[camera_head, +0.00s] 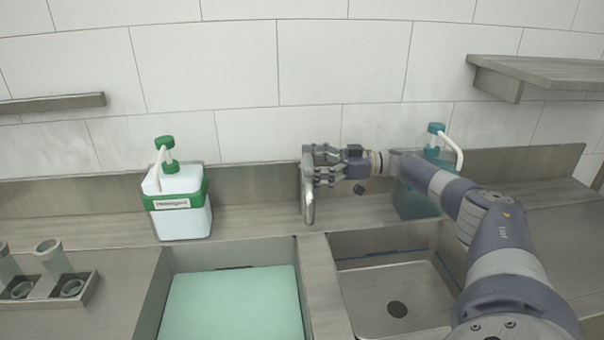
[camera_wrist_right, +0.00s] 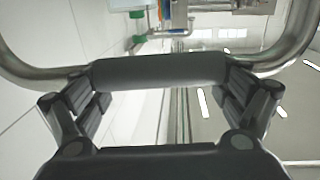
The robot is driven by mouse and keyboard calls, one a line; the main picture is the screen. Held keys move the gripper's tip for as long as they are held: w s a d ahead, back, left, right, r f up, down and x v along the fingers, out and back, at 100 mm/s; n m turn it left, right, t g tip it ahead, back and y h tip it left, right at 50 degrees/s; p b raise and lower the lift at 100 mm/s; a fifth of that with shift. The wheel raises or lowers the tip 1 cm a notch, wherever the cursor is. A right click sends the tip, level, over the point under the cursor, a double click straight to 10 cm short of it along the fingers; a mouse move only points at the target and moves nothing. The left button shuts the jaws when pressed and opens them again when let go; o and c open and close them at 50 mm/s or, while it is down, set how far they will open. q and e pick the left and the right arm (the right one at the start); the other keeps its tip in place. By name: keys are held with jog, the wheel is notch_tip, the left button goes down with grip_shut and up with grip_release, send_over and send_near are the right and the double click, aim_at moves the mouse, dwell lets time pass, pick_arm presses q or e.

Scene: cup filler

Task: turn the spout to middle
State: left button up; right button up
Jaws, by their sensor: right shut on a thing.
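The metal spout (camera_head: 309,207) rises at the back of the counter and its near end hangs down in front of the divider between the two sinks. My right gripper (camera_head: 309,166) reaches in from the right and is shut on the spout's upper part. In the right wrist view the curved spout tube (camera_wrist_right: 40,83) runs into the gripper (camera_wrist_right: 160,73) from the left and comes out on the right. The fingers hide the gripped stretch. My left gripper is in neither view.
A white and green pump bottle (camera_head: 181,204) stands left of the spout, and a teal pump bottle (camera_head: 416,200) stands partly behind my right arm. A cup rack (camera_head: 70,298) lies far left.

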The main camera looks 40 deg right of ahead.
jog(key=shift+s+d+n+g+y+b, duration=0.45)
jog(key=shift+d+n+g+y+b, duration=0.2)
jog(key=shift+b, duration=0.4)
jog(key=o, duration=1.2)
jog(key=shift+o, duration=0.2)
notch_tip(320, 180, up, 10)
